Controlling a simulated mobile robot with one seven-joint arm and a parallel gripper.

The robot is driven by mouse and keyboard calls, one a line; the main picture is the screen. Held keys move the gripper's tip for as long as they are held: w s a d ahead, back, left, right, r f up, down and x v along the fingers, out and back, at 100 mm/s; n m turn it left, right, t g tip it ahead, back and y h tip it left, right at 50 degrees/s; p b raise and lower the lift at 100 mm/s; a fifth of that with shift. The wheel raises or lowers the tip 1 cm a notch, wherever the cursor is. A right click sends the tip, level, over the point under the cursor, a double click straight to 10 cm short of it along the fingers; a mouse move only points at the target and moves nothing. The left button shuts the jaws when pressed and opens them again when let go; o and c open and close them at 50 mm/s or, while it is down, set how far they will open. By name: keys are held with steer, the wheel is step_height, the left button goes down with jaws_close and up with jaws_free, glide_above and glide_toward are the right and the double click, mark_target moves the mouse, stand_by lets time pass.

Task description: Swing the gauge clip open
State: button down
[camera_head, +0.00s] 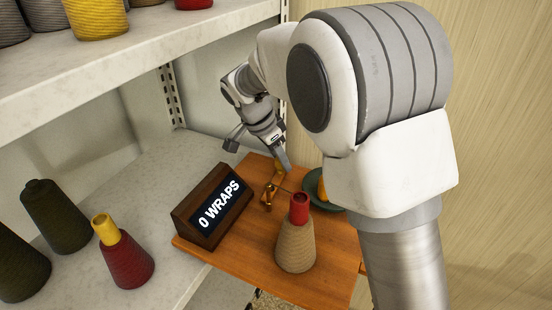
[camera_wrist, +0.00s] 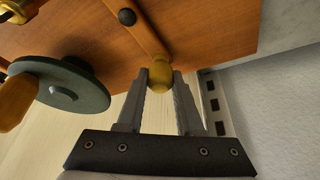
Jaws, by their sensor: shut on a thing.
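The gauge clip (camera_wrist: 145,38) looks like a narrow wooden bar on the orange wooden board, with a dark round stud on it and a yellow knob (camera_wrist: 159,76) at its end. My gripper (camera_wrist: 161,84) has its two fingers on either side of this knob and is shut on it. In the head view my gripper (camera_head: 284,164) is at the far edge of the board (camera_head: 246,262), with a bit of the yellow knob (camera_head: 278,165) beside the fingers. The clip's angle is hard to tell in the head view.
A green disc (camera_wrist: 62,84) with a yellow-orange handle (camera_wrist: 17,104) is close to the gripper. A sign reading "0 WRAPS" (camera_head: 213,207), brass fittings (camera_head: 267,196) and a beige yarn cone (camera_head: 295,247) stand on the board. More cones (camera_head: 123,262) stand on the shelf at left.

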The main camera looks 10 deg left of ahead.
steer(key=shift+s+d+m, duration=0.1)
steer(key=shift+d+m, duration=0.1)
steer(key=shift+m, duration=0.2)
steer(key=c, duration=0.5)
jaws_free()
steer(key=shift+c, duration=0.2)
steer(key=r, duration=0.1)
steer(key=r+p, duration=0.1)
steer(key=r, duration=0.1)
steer(key=r+p, duration=0.1)
steer(key=r, duration=0.1)
steer(key=shift+d, duration=0.35)
steer(key=s+d+r+p, duration=0.1)
steer(key=s+d+r, duration=0.1)
steer(key=d+r, duration=0.4)
steer(key=d, duration=0.5)
steer(key=shift+p, duration=0.3)
steer(key=shift+s, duration=0.15)
